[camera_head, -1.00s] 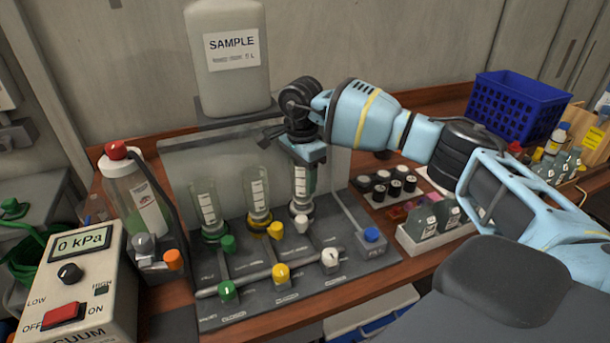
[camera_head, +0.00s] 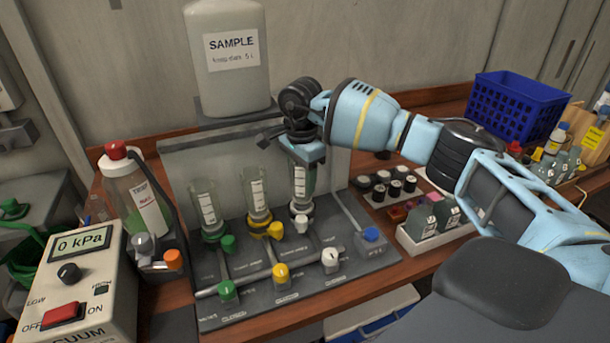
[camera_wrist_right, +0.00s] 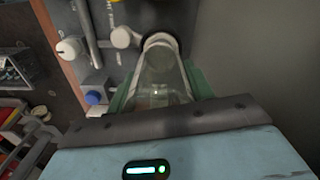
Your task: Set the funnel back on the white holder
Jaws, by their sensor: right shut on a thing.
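The clear funnel (camera_head: 299,184) with a printed scale is upright at the right end of the row of three. My right gripper (camera_head: 306,172) is shut on its upper part, coming from above and behind. The white holder (camera_head: 300,209) is directly below the funnel, on the manifold with the white knobs. In the right wrist view the funnel (camera_wrist_right: 160,82) lies between my greenish fingers, and its far end lines up with the pale ring of the holder (camera_wrist_right: 160,40). I cannot tell whether it is fully seated. My left gripper is out of view.
Funnels stand on the green holder (camera_head: 214,234) and yellow holder (camera_head: 260,222) to the left. The sample tank (camera_head: 230,85) is behind. A wash bottle (camera_head: 133,190) and vacuum unit (camera_head: 75,290) stand left; a vial rack (camera_head: 385,190) and blue basket (camera_head: 515,105) stand right.

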